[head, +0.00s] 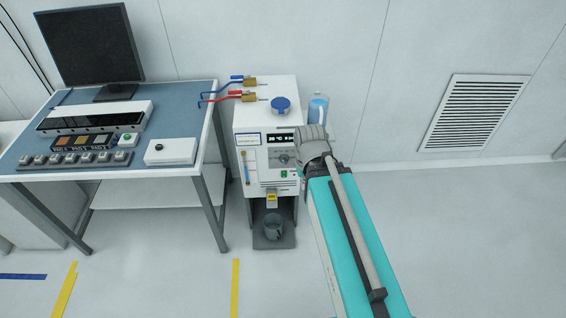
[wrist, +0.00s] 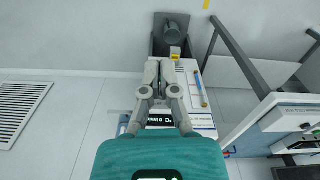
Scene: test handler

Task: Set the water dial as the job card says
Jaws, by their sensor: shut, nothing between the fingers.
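The white water unit (head: 264,117) stands on the floor beside the bench, with a lit display (head: 280,138) reading about 20 °C; its other digits are unclear. Its grey round dial (head: 284,159) is on the front panel below the display; its setting is too small to read. In the wrist view the unit (wrist: 188,75) appears upside down, and my fingers hide the dial area. My gripper (wrist: 162,66) is shut and empty in front of the panel; I cannot tell whether it touches. A small blue-topped label (head: 248,141) is on the panel, unreadable; I cannot tell whether it is the job card.
The blue-topped bench (head: 185,98) with a monitor (head: 92,45) and a white button box (head: 170,151) stands at left. Red and blue valve levers (head: 222,94) stick out beside the unit's top. A grey jug (head: 273,226) sits low. Floor at right is clear.

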